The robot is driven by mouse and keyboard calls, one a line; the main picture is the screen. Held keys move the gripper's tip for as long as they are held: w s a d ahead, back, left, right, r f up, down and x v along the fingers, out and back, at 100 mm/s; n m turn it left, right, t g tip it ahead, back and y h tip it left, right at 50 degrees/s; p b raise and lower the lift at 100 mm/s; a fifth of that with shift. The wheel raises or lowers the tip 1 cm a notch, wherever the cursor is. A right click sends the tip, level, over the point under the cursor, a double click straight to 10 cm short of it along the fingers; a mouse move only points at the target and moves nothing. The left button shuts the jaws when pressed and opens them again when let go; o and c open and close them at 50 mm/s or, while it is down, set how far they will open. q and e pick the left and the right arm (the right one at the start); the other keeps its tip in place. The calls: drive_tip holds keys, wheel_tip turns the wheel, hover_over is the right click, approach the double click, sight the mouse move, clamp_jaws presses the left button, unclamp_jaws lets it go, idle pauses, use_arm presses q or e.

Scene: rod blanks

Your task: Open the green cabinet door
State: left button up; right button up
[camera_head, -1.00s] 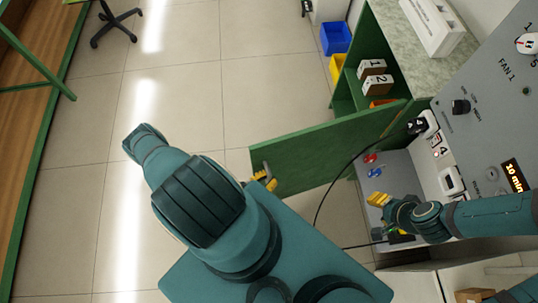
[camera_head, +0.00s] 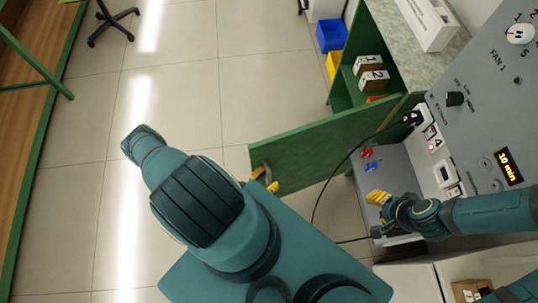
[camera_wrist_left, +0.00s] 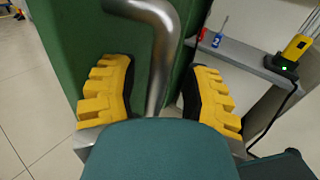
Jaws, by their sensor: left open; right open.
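The green cabinet door (camera_head: 315,150) stands swung out from the green cabinet (camera_head: 361,42), whose shelves show. Its metal handle (camera_wrist_left: 160,60) is a bent bar on the door face in the left wrist view; it is small in the head view (camera_head: 267,172). My left gripper (camera_head: 264,181) is at the handle near the door's free edge. In the left wrist view its yellow fingers (camera_wrist_left: 160,85) are open, one on each side of the handle, with gaps visible. My right gripper (camera_head: 378,198) is open and empty, in front of the grey panel, away from the door.
Boxes marked 1 (camera_head: 368,64) and 2 (camera_head: 374,80) sit on the cabinet shelf. Blue (camera_head: 331,35) and yellow (camera_head: 334,66) bins stand beside the cabinet. A black cable (camera_head: 318,200) hangs right of the door. The tiled floor (camera_head: 180,90) left of the door is clear.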

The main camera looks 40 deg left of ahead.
use_arm(q)
drive_tip(key=s+a, duration=0.2)
drive_tip(key=s, duration=0.9)
drive_tip(key=shift+s, duration=0.4)
drive_tip(key=shift+s, duration=0.1)
